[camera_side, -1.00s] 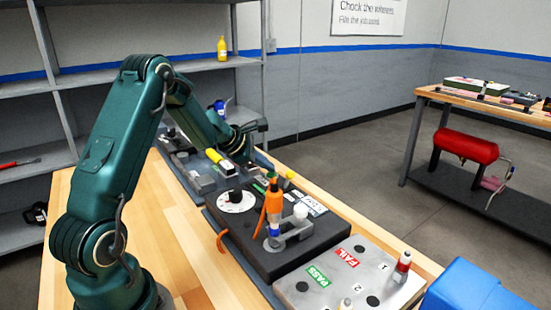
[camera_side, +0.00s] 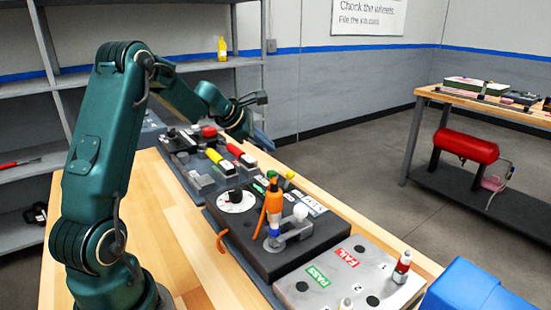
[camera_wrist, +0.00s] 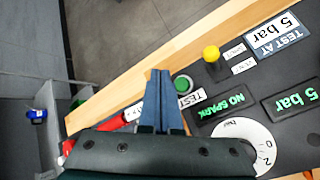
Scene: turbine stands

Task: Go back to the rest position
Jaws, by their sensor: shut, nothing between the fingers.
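My gripper (camera_side: 261,140) hangs in the air above the far right edge of the wooden bench (camera_side: 181,232). Its slim blue fingers are together and empty, which also shows in the wrist view (camera_wrist: 158,85). My arm is bent at the elbow and reaches toward the back of the bench. No object is in contact with the fingers.
Below is a dark rack with yellow-handled (camera_side: 219,160) and red-handled (camera_side: 239,154) tools. Nearer stands a black test unit with a white dial (camera_side: 236,202) and an orange part (camera_side: 274,199). A PASS/FAIL plate (camera_side: 327,290) and blue bin (camera_side: 470,289) are in front.

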